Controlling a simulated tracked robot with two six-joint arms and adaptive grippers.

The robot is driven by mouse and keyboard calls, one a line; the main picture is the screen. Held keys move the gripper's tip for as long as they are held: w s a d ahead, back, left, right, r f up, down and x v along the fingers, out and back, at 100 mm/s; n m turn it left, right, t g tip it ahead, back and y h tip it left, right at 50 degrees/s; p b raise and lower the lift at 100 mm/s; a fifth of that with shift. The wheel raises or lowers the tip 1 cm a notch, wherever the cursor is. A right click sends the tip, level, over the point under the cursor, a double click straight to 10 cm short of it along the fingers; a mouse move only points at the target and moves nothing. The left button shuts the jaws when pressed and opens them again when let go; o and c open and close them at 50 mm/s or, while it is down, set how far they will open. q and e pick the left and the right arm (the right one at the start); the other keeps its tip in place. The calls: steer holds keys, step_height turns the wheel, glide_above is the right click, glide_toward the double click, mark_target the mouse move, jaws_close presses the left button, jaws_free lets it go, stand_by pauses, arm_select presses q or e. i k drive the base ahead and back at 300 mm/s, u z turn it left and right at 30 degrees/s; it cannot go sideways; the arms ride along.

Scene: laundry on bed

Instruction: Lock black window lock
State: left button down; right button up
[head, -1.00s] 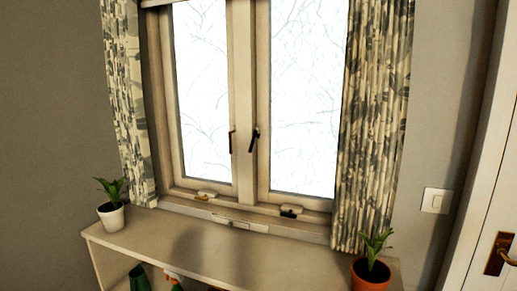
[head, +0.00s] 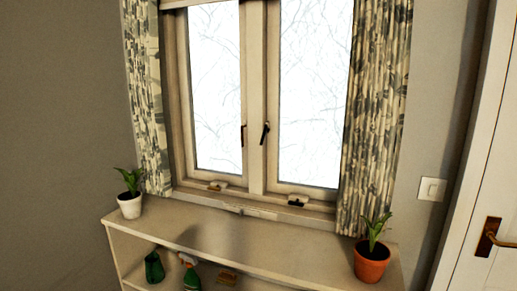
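The window has two panes with a dark handle on each side of its middle post. The left handle (head: 243,135) hangs about upright on the left sash. The right black handle (head: 265,133) on the right sash is slightly tilted. Low on the frame are a brass-coloured catch (head: 217,186) at the left and a black catch (head: 297,201) at the right, each on a pale base. I cannot tell from here which positions are locked. Neither of my grippers is in view.
A pale shelf (head: 215,238) stands below the window, its top mostly clear. A white-potted plant (head: 130,204) and a terracotta-potted plant (head: 371,262) stand at its ends. Spray bottles (head: 190,273) are on the lower shelf. Patterned curtains (head: 375,120) flank the window. A door (head: 492,200) is at the right.

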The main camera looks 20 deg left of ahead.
mark_target(266, 128)
steer(key=k, duration=1.05)
steer(key=u, duration=0.55)
steer(key=i, duration=1.7)
steer(key=z, duration=0.25)
